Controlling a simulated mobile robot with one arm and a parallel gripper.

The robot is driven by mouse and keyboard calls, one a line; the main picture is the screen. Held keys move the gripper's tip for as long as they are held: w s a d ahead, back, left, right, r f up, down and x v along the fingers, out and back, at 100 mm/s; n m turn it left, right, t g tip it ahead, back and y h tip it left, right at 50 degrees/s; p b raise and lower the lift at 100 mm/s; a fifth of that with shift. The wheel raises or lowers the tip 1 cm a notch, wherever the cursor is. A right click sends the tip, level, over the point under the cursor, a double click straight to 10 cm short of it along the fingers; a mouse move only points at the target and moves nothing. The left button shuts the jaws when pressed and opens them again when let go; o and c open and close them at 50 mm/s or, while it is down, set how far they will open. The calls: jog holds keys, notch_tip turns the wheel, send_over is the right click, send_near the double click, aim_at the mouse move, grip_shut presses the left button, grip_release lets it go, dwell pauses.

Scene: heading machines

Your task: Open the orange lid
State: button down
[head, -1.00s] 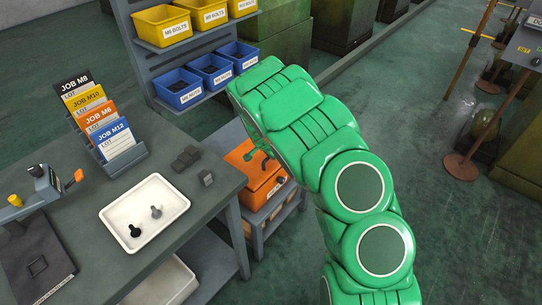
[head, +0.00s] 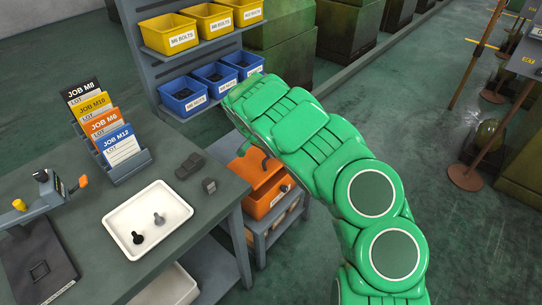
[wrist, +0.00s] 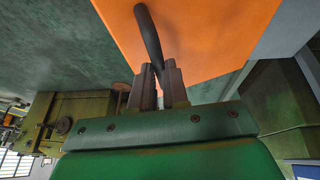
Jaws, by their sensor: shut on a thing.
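An orange box (head: 266,203) sits on a grey shelf unit beside the bench, with an orange lid (head: 249,172) on top, partly hidden by my green arm. In the wrist view the orange lid (wrist: 222,32) fills the upper middle. Its dark curved handle (wrist: 149,35) runs down between the fingers of my gripper (wrist: 160,82), which is shut on the handle's lower end. My gripper's fingers are hidden there. I cannot tell whether the lid is raised.
A grey bench (head: 205,220) on the left holds a white tray (head: 117,220) with two bolts, a job card rack (head: 126,165) and dark blocks. A rack with yellow and blue bins (head: 183,97) stands behind.

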jog(key=shift+w+a+r+g+h, duration=0.3)
jog(key=shift+w+a+r, duration=0.15)
jog(key=shift+a+r, duration=0.1)
jog(key=shift+w+a+r, duration=0.3)
jog(key=shift+r, duration=0.25)
jog(key=w+a+r, duration=0.5)
jog(key=w+a, duration=0.3)
jog(key=shift+a+r, duration=0.15)
jog(key=shift+a, duration=0.25)
jog(key=shift+w, duration=0.15)
dwell(0.4)
dwell(0.3)
